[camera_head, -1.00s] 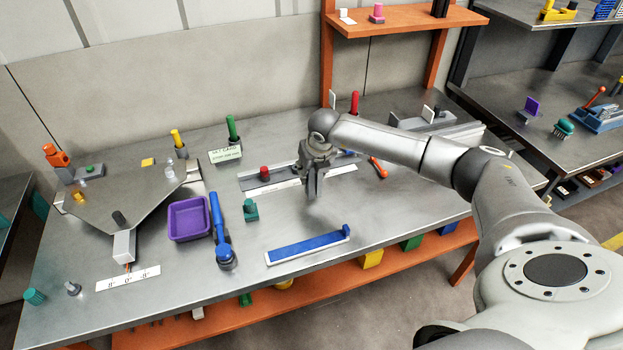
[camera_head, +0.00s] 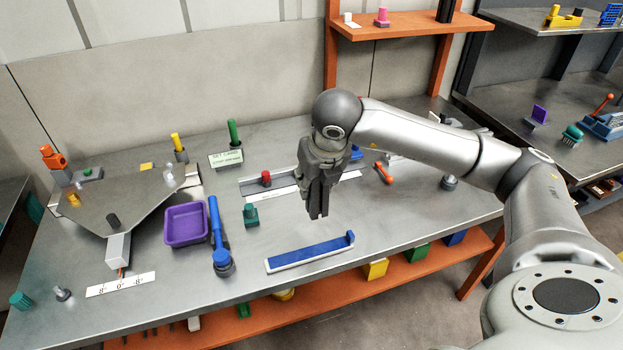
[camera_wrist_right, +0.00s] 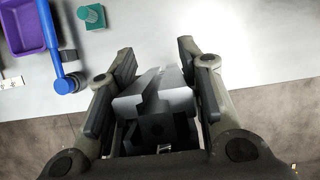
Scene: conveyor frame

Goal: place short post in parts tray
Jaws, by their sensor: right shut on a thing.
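My right gripper (camera_head: 317,213) hangs fingers-down above the middle of the workbench, to the right of the teal block. In the right wrist view (camera_wrist_right: 155,85) its fingers are closed on a grey angular piece (camera_wrist_right: 160,98), partly hidden; I cannot tell from its shape whether it is the short post. In the head view the fingers hide this piece. The purple open tray (camera_head: 186,242) lies on the bench to the gripper's left, and its corner shows in the right wrist view (camera_wrist_right: 30,48). It looks empty. My left gripper is not in view.
A blue bar (camera_head: 310,253) in a white holder lies near the front edge. A rail with a red knob (camera_head: 266,178) lies behind.

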